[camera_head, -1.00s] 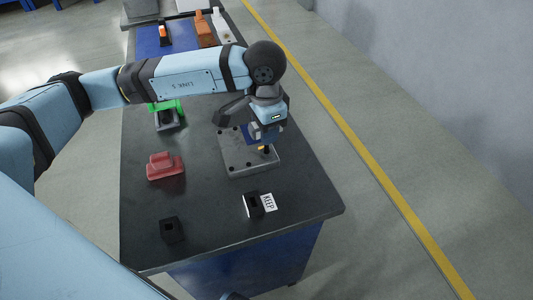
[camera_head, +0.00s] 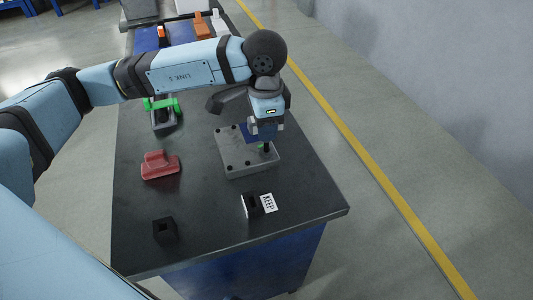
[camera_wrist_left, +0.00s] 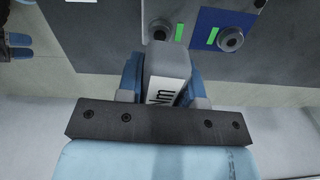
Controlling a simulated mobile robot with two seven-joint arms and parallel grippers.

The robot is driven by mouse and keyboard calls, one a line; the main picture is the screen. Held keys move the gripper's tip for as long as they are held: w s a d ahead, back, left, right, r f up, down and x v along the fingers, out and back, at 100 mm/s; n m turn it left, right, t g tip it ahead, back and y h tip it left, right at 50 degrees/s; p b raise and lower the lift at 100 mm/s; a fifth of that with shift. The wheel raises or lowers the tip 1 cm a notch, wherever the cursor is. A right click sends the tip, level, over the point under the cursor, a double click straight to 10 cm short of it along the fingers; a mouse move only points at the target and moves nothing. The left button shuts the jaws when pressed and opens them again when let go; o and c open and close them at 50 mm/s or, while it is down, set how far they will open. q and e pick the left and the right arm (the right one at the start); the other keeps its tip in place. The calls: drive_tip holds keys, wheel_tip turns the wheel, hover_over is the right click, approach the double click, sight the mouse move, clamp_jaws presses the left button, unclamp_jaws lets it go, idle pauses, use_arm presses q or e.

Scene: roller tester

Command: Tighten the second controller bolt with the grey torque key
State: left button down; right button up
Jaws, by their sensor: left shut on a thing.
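The controller is a grey plate (camera_head: 240,162) with holes and a blue area, lying on the dark table. My left gripper (camera_head: 266,127) is over its right side, shut on the grey torque key (camera_wrist_left: 168,72), which carries an "Nm" label. In the left wrist view, one bolt (camera_wrist_left: 160,29) is right at the key's far end, with a green strip beside it; whether they touch I cannot tell. Another bolt (camera_wrist_left: 231,39) sits on the blue area (camera_wrist_left: 222,18), also beside a green strip. My right gripper is not in view.
A red holder (camera_head: 160,166) and a black block (camera_head: 165,231) stand left on the table (camera_head: 210,245). Another black block (camera_head: 252,205) is beside a "KEEP" label (camera_head: 268,203). A green-topped stand (camera_head: 162,104) is further back.

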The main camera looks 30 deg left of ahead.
use_arm(q)
drive_tip(key=shift+r, duration=0.15)
idle(0.5)
drive_tip(key=shift+r, duration=1.35)
drive_tip(key=shift+r+p, duration=0.5)
drive_tip(key=shift+r, duration=1.55)
